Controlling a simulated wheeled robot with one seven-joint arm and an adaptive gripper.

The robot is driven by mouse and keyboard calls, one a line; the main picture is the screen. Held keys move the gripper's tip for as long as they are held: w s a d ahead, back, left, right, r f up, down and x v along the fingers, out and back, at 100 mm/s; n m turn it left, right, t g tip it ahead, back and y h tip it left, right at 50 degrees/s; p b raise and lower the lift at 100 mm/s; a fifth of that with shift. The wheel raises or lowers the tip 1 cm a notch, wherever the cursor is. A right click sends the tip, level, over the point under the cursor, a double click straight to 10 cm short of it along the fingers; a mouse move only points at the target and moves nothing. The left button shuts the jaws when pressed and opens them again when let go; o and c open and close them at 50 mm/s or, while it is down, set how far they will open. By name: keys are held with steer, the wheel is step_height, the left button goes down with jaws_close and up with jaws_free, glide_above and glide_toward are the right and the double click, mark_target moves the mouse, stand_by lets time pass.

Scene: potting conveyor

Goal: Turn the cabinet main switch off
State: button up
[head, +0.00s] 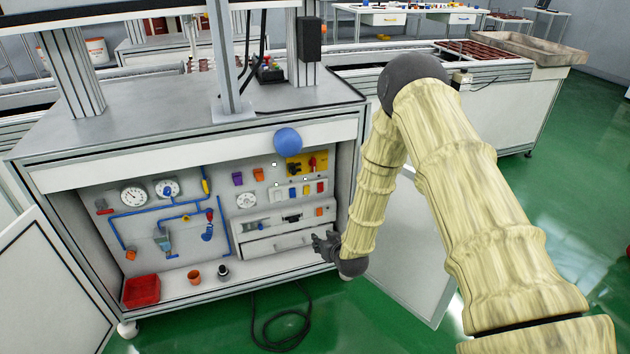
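The open cabinet holds a panel with a yellow plate (301,164) at its upper right. Which way the handle is set is too small to tell. My gripper (322,246) is in front of the lower right of the cabinet, below the yellow plate and apart from it, by the right end of a drawer (280,244). Its dark fingers are small and seen from the side, so I cannot tell whether they are open. I see nothing held in it.
A blue ball-shaped thing (288,141) shows at the cabinet's upper edge, just above the yellow plate. Cabinet doors stand open at left (50,290) and right (415,240). A red bin (142,291) and small pots stand on the cabinet floor. A black cable (285,325) lies on the green floor.

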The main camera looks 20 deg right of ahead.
steer(key=w+d+r+t+b, duration=0.2)
steer(key=w+b, duration=0.1)
steer(key=w, duration=0.3)
steer(key=w+d+r+t+b, duration=0.1)
steer(key=w+r+t+b, duration=0.15)
steer(key=w, duration=0.35)
steer(key=t+b, duration=0.2)
steer(key=b, duration=0.2)
glide_toward(315, 165)
steer(key=w, duration=0.2)
steer(key=w+b, duration=0.1)
steer(key=w, duration=0.2)
steer(key=w+b, duration=0.1)
steer(key=w, duration=0.2)
steer(key=shift+w+a+r, duration=0.1)
steer(key=shift+w+a, duration=0.1)
steer(key=shift+a, duration=0.05)
steer(key=shift+w+r+b, duration=0.1)
steer(key=shift+w+b, duration=0.25)
steer(key=shift+w, duration=0.25)
steer(key=shift+c, duration=0.2)
jaws_close()
